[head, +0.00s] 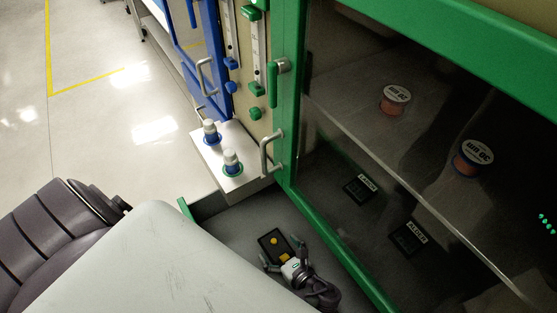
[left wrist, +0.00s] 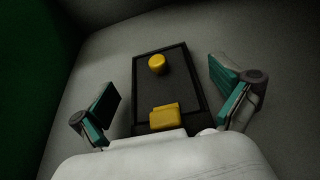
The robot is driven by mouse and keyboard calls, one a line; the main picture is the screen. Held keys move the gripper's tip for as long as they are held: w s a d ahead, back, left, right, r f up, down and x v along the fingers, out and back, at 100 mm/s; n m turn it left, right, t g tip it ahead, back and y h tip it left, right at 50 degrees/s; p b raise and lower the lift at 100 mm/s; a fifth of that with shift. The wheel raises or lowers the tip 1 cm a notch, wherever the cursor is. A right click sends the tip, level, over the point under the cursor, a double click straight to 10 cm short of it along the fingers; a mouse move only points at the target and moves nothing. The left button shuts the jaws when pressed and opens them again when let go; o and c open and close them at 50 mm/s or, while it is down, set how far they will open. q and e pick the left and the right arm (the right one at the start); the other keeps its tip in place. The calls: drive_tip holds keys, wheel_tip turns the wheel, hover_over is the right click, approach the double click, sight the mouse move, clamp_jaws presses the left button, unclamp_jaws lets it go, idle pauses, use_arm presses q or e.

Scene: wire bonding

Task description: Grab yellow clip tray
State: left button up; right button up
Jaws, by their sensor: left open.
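The clip tray (head: 267,241) is a small dark rectangular tray with yellow parts, lying on a grey surface at the bottom of the head view. In the left wrist view the tray (left wrist: 186,83) shows a round yellow knob (left wrist: 157,64) and a yellow block (left wrist: 164,116). My left gripper (head: 281,258) is at the tray's near end in the head view. In the left wrist view its teal-padded fingers (left wrist: 167,95) are spread, one on each side of the tray, with gaps visible. The near end of the tray is partly hidden by the gripper body. My right gripper is not in view.
A green-framed glass cabinet (head: 287,150) stands right of the tray, holding two labelled spools (head: 396,97) (head: 472,157) and two dark labelled trays (head: 360,188) (head: 409,237). Two white-capped bottles (head: 211,132) (head: 232,163) stand on a white ledge (head: 205,152). A green wall (left wrist: 35,70) rises left of the gripper.

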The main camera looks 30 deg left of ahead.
use_arm(q)
drive_tip(key=shift+x, duration=0.75)
drive_tip(key=c, duration=1.1)
drive_tip(key=shift+d, duration=0.1)
drive_tip(key=shift+c, duration=0.5)
drive_tip(key=shift+r, duration=0.2)
